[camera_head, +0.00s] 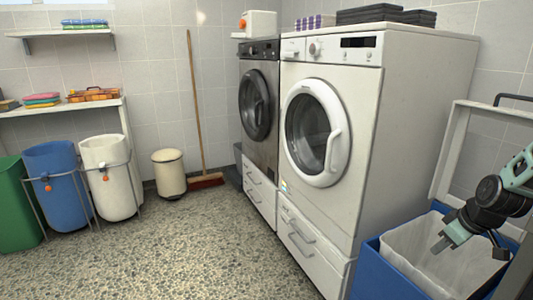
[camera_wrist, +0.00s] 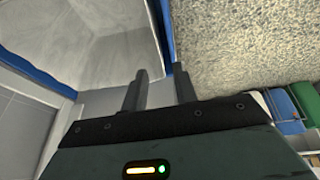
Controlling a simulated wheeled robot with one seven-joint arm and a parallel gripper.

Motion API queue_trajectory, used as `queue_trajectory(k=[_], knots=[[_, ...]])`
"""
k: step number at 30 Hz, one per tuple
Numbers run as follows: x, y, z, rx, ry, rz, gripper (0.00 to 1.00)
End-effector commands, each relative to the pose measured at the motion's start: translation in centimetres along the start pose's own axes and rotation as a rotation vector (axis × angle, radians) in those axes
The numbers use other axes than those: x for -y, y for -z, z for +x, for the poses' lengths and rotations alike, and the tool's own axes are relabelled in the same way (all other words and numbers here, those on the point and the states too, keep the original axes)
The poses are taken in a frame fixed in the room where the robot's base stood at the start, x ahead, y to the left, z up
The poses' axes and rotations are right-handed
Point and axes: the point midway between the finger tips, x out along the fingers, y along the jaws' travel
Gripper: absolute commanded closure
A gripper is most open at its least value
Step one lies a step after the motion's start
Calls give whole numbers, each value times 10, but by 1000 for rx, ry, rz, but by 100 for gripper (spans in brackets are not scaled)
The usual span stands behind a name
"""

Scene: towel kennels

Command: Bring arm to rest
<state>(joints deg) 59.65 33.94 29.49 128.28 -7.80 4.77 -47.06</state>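My arm reaches in from the right edge of the head view. My gripper (camera_head: 438,248) points down and left over a blue bin (camera_head: 385,272) with a white liner (camera_head: 405,245). I cannot tell whether the fingertips are above the rim or just below it. In the wrist view the two dark fingers of my gripper (camera_wrist: 160,72) stand apart with nothing between them. The pale liner (camera_wrist: 105,40) and a blue rim (camera_wrist: 45,80) show beyond them, with speckled floor to the right.
A white washing machine (camera_head: 395,130) stands left of the bin, with a grey-fronted machine (camera_head: 258,110) beyond. Green (camera_head: 18,205), blue (camera_head: 58,185) and white (camera_head: 112,175) bins stand far left, near a cream pedal bin (camera_head: 168,175) and broom (camera_head: 194,100). The speckled floor (camera_head: 190,245) is clear.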

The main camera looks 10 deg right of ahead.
Motion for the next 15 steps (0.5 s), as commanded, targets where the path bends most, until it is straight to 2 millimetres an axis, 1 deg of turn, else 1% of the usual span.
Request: queue_trajectory(k=[1, 2, 5, 6, 8, 9, 11, 12, 14, 15], knots=[[12, 9, -2, 6, 10, -18, 71], [21, 14, -3, 12, 19, -26, 71], [63, 37, -11, 42, 55, -63, 71], [85, 46, -15, 57, 72, -81, 71], [117, 56, -23, 82, 93, -104, 71], [138, 61, -29, 99, 106, -118, 71], [170, 67, -38, 123, 124, -140, 71], [191, 69, -45, 139, 134, -154, 71], [221, 70, -55, 162, 146, -175, 71], [241, 69, -63, 178, 154, -187, 71]])
